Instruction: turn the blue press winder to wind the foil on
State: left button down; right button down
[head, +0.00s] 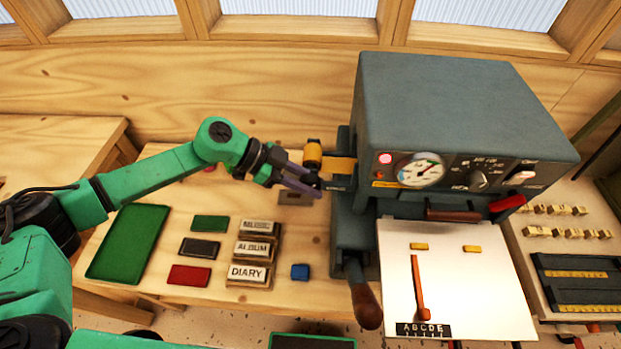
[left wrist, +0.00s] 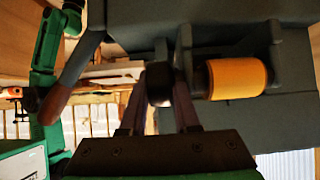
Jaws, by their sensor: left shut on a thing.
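The blue-grey press (head: 450,100) stands right of centre in the head view, with a gold foil roll (head: 313,153) on its left side. The foil roll also shows in the left wrist view (left wrist: 237,79), just right of my fingers. My left gripper (head: 308,186) reaches in from the left to the press's side, below the roll. In the left wrist view its two purple-grey fingers (left wrist: 160,92) are shut on a dark winder knob (left wrist: 159,75), one finger on each side. The knob is mostly hidden by the fingers in the head view. My right gripper is not clearly visible.
The press's wooden-handled lever (head: 366,305) hangs at its lower left. A white plate (head: 460,262) lies in front. Lettered blocks (head: 250,273), coloured foil pieces (head: 210,224), a small blue block (head: 300,271) and a green tray (head: 128,243) lie on the bench left of it.

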dwell(0.3)
pick_arm(q)
jog(key=c, duration=0.6)
grip_release()
jog(key=shift+c, duration=0.2)
jog(key=shift+a+r, duration=0.15)
jog(key=shift+a, duration=0.15)
jog(key=b+v, duration=0.5)
jog(key=v, duration=0.9)
